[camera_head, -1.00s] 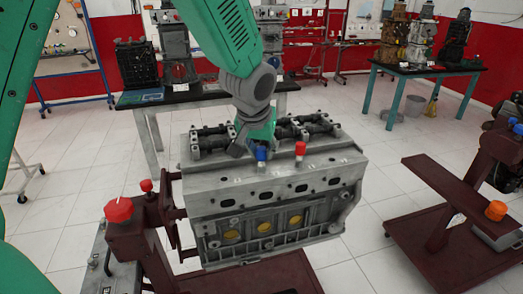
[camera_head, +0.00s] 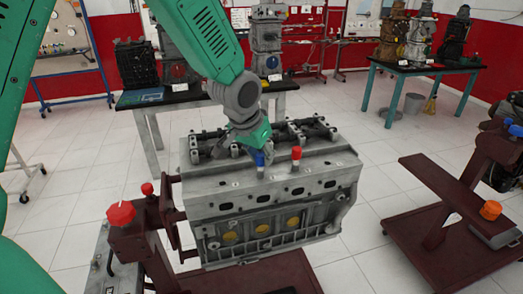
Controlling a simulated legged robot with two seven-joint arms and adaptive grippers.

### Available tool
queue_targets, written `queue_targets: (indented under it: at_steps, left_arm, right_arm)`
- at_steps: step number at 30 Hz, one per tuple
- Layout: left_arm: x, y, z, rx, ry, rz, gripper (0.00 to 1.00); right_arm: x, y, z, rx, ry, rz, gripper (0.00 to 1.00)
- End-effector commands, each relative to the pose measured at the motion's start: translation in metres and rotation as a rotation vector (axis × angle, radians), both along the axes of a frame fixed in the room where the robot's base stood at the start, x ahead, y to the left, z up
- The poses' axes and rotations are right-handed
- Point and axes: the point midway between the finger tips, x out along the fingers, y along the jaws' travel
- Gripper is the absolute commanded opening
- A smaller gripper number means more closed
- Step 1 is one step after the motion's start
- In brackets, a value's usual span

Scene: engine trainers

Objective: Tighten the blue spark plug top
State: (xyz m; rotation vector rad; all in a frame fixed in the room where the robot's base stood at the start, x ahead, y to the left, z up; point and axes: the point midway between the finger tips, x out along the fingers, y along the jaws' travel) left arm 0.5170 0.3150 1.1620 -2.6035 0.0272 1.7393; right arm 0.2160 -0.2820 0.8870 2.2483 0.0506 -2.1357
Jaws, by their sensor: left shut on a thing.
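The blue spark plug top (camera_head: 259,159) stands upright on the top face of the grey engine block (camera_head: 220,185), near its middle. A red spark plug top (camera_head: 296,154) stands just to its right. My left gripper (camera_head: 255,148) comes down from the upper left and is shut on the blue top from behind. Its fingers are small and partly hidden by the blue top. My right gripper is not in view.
The block sits on a dark red stand with a red knob (camera_head: 121,213) at left. Another dark red stand (camera_head: 440,190) with an orange knob (camera_head: 490,210) is at right. Tables (camera_head: 200,97) with engine parts stand behind. Tiled floor between them is clear.

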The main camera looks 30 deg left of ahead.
Motion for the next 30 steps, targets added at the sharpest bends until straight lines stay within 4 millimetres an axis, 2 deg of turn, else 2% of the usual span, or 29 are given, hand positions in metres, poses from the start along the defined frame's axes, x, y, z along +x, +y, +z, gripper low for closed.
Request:
queue_targets:
  at_steps: [7,30]
  left_arm:
    - [-0.0013,-0.0005,-0.0009,-0.007,0.004,-0.233,0.0]
    - [-0.0011,-0.0005,-0.0024,-0.006,0.001,-0.963,0.0]
  right_arm:
    - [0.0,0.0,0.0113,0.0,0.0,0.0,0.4]
    - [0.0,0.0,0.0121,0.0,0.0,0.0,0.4]
